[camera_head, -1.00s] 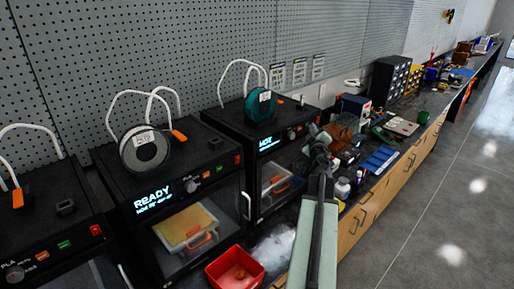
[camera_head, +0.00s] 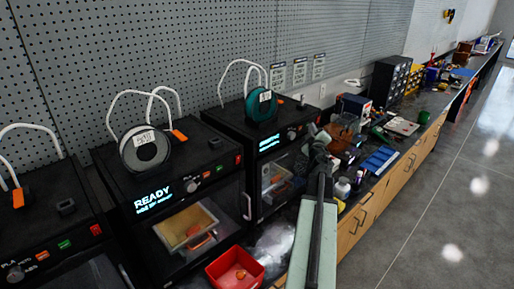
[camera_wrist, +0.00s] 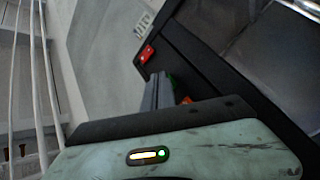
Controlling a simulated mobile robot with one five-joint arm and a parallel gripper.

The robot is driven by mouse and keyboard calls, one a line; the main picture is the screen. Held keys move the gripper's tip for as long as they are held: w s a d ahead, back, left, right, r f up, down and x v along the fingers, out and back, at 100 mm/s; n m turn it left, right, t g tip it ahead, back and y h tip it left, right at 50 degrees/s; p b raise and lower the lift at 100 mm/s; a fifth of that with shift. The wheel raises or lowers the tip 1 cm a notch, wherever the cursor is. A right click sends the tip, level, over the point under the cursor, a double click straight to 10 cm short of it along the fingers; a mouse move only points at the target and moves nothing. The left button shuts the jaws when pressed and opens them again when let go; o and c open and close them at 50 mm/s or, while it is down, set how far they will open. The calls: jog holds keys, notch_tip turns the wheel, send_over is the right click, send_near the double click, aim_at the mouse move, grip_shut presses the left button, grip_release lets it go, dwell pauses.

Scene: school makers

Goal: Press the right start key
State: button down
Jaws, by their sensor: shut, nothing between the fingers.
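The right printer (camera_head: 232,116) is a black box with a teal spool on top. Its lit screen (camera_head: 269,143) shows small lines of text that I cannot read. My gripper (camera_head: 312,135) is at the right end of its front panel and hides much of the keys there. In the wrist view, my gripper (camera_wrist: 158,92) is shut and empty, with a red key (camera_wrist: 147,54) just beyond it. A green key (camera_wrist: 172,81) shows only as a sliver behind the fingers. I cannot tell whether the fingers touch it.
The middle printer (camera_head: 110,170) reads READY and has a grey spool, a green key (camera_head: 219,170) and a red key. Another printer stands at the left. A red bin (camera_head: 222,280) sits in front. Tools and boxes crowd the bench to the right. The floor (camera_head: 440,220) is clear.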

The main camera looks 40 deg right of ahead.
jog(key=shift+s, duration=0.4)
jog(key=s, duration=0.6)
dwell(0.8)
